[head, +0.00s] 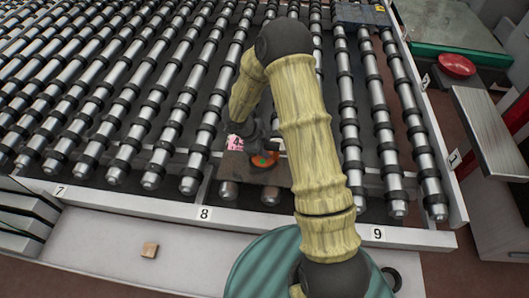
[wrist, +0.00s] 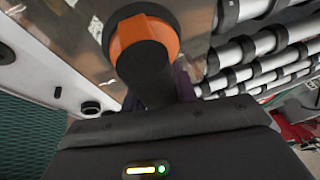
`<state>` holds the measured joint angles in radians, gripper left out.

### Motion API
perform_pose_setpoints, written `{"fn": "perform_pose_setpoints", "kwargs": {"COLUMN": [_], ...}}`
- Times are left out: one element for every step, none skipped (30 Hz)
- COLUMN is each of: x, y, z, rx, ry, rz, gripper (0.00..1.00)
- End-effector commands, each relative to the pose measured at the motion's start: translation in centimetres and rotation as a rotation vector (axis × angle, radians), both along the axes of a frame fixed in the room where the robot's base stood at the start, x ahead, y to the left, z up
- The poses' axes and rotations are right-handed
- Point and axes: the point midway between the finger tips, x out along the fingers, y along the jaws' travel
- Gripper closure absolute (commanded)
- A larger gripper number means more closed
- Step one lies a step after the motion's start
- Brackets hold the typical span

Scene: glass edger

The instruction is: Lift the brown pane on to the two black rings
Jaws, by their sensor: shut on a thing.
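The brown pane (head: 234,171) lies at the front end of the rollers, above the label 8. An orange and black handle (head: 262,161) stands on it. My gripper (head: 266,148) is shut on this handle, over the pane. In the wrist view the handle's orange collar (wrist: 145,38) is close up, with the shiny brown pane (wrist: 85,42) behind it. I cannot tell whether the pane is clear of the rollers. One black ring (head: 391,278) shows on the white ledge at the front right, partly beside my arm. A second ring is not clear in the head view.
Rows of steel rollers with black collars (head: 120,90) fill the back. The white front rail (head: 140,206) carries number labels. A small wooden block (head: 150,250) lies on the ledge. The ledge around the block is bare.

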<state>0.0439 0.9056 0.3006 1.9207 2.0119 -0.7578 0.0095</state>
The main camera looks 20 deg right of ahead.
Motion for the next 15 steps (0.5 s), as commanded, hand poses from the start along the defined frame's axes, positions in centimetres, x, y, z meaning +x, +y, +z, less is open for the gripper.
{"fn": "perform_pose_setpoints", "kwargs": {"x": [0.2, 0.2, 0.2, 0.2, 0.2, 0.2, 0.2, 0.2, 0.1, 0.2, 0.2, 0.2, 0.1, 0.1, 0.1], "y": [0.0, 0.1, 0.0, 0.0, 0.1, 0.0, 0.1, 0.1, 0.0, 0.0, 0.0, 0.0, 0.0, 0.0, 0.0], "z": [1.0, 1.4, 2.1, 2.6, 3.1, 3.8, 4.3, 4.7, 5.3, 5.7, 6.1, 6.5, 6.8, 7.0, 7.2], "rx": [0.0, 0.0, 0.0, 0.0, 0.0, -0.001, -0.001, 0.0, 0.0, -0.001, 0.0, 0.0, 0.0, -0.001, -0.001], "ry": [-0.008, -0.007, -0.009, -0.007, -0.007, -0.008, -0.007, -0.008, -0.006, -0.006, -0.007, -0.006, -0.006, -0.005, -0.004], "rz": [-0.001, 0.0, 0.0, 0.0, 0.0, 0.0, 0.0, -0.001, 0.0, -0.001, -0.001, 0.0, 0.0, -0.001, -0.002], "gripper": [1.0, 1.0, 1.0, 1.0, 1.0, 1.0, 1.0, 1.0, 1.0, 1.0, 1.0, 1.0, 1.0, 1.0, 1.0]}}
